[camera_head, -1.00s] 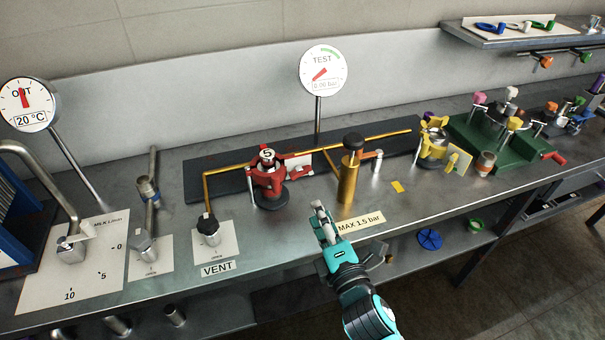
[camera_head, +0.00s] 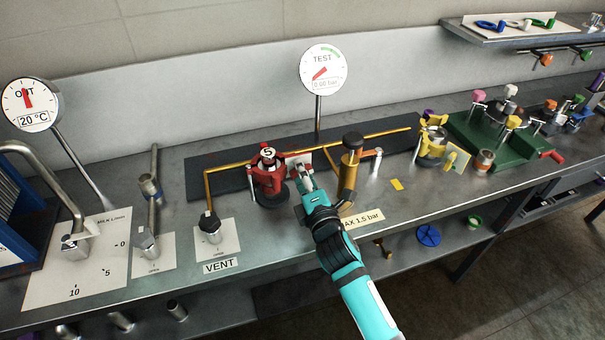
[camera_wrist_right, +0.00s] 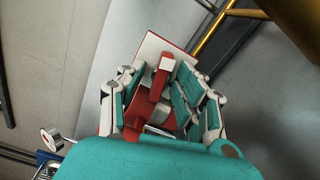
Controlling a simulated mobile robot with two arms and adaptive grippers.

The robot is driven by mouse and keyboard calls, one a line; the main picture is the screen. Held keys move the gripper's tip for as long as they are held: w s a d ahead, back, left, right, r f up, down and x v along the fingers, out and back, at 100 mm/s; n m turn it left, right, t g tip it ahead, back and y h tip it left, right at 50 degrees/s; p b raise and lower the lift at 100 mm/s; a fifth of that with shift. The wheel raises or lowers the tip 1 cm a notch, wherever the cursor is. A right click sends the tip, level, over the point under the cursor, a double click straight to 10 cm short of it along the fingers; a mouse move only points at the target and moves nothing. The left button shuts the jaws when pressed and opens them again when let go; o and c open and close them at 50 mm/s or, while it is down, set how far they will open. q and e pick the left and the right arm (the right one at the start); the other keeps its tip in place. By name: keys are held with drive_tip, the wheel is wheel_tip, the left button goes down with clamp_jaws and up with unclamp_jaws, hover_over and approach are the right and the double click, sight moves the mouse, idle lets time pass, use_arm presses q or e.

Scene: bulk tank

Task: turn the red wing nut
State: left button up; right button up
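A red clamp (camera_head: 268,180) with a white top marked "5" stands on the bench. At its right, in front of a small white plate (camera_head: 292,160), is its red wing part, largely covered by my right gripper (camera_head: 303,177). In the wrist view the red wing nut (camera_wrist_right: 157,86), with a pale square end, lies between the two spread fingers of my right gripper (camera_wrist_right: 156,85). The fingers are apart, the right one nearer to the red part; whether it touches cannot be told. My left gripper is not in view.
A brass pipe (camera_head: 228,171) runs behind the clamp. A brass cylinder with a black knob (camera_head: 349,172) stands close right of my gripper. A TEST gauge (camera_head: 323,69) rises behind. The VENT valve (camera_head: 210,228) is at the left; the bench's front edge lies below.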

clamp_jaws()
drive_tip(key=shift+m, duration=0.3)
drive_tip(key=m+p, duration=0.4)
drive_tip(key=m, duration=1.4)
idle(0.6)
unclamp_jaws()
